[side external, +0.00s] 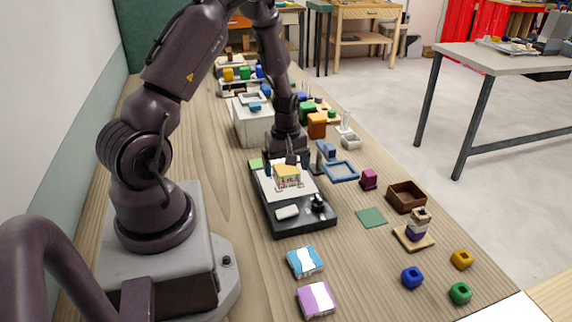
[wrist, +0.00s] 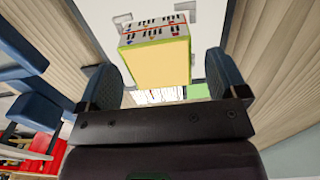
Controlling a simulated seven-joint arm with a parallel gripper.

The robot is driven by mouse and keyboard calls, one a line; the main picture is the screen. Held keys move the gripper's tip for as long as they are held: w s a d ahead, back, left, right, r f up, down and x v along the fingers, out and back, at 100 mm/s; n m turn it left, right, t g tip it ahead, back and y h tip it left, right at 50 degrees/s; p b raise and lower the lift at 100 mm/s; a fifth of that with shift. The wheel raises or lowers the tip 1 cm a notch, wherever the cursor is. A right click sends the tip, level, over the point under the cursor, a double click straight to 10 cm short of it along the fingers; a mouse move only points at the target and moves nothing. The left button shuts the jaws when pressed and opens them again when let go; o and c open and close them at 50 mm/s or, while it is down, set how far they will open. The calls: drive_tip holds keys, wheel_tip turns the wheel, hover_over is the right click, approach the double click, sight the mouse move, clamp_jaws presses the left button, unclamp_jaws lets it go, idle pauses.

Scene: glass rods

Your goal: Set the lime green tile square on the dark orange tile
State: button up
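My gripper (side external: 288,166) is above the white top of a black tray-like base (side external: 262,208). In the wrist view my gripper (wrist: 162,85) has its two fingers well apart. A small block with an orange-yellow top (side external: 287,171) and patterned sides is just below my gripper. In the wrist view this block (wrist: 160,63) shows a pale orange face, a thin lime green edge and a marked white side; it lies beyond the fingers. A lime green patch (side external: 256,163) is at the base's far left corner; one also shows in the wrist view (wrist: 198,91). I cannot tell which part is the dark orange tile.
A white piece (side external: 287,212) and a black knob (side external: 318,203) are on the base's near end. A blue-framed stand (side external: 341,171) is close on the right. Blue-and-white (side external: 305,262) and purple (side external: 316,299) blocks lie in front. A brown box (side external: 406,197) is at the right.

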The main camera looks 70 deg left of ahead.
drive_tip(key=shift+r, duration=0.1)
wheel_tip(320, 180, up, 13)
drive_tip(key=s+d+r+m+t, duration=0.2)
drive_tip(key=s+d+r+m, duration=0.2)
drive_tip(key=d+r+m, duration=0.4)
drive_tip(key=s+d+r+m+t, duration=0.3)
drive_tip(key=s+d+r+m, duration=0.2)
drive_tip(key=d, duration=0.9)
wheel_tip(320, 180, up, 3)
drive_tip(key=m, duration=0.5)
drive_tip(key=shift+d+r+t, duration=0.2)
drive_tip(key=shift+d+t, duration=0.05)
drive_tip(key=shift+t, duration=0.05)
